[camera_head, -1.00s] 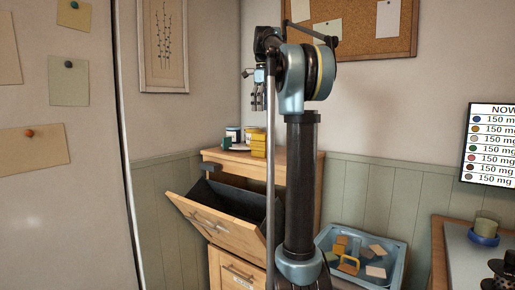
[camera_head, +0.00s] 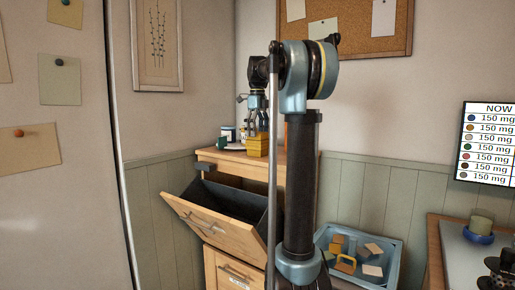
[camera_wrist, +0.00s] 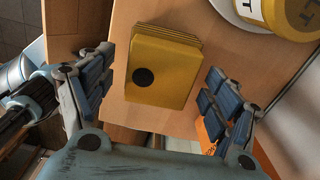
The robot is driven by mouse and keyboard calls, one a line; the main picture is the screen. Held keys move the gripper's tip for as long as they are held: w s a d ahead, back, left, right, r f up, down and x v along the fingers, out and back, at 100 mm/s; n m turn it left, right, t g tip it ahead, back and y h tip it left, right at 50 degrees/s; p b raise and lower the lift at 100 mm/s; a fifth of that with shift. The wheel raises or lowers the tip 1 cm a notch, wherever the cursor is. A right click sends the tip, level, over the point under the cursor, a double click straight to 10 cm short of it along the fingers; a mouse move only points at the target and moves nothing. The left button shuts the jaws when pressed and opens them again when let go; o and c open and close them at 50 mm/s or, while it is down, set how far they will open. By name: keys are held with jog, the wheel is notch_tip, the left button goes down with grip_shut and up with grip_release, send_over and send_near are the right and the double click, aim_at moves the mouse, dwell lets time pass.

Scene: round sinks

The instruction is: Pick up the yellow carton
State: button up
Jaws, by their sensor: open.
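The yellow carton (camera_head: 256,149) stands on the wooden cabinet top (camera_head: 228,157), just below my gripper in the head view. In the wrist view the carton (camera_wrist: 172,65) has a dark round spot on its face and several layered edges along its far side. My gripper (camera_wrist: 155,90) is open, with one finger to each side of the carton and visible gaps between. In the head view my gripper (camera_head: 257,118) points down over the carton. Whether the fingertips reach down beside it is hard to tell.
An orange item (camera_wrist: 206,134) shows beside the right finger. The cabinet's tilted drawer (camera_head: 222,222) hangs open below. A blue crate (camera_head: 390,257) of loose blocks is at the right.

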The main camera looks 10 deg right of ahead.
aim_at(258, 143)
jog(key=shift+f, duration=2.85)
jog(key=shift+d, duration=0.1)
jog(key=c, duration=1.1)
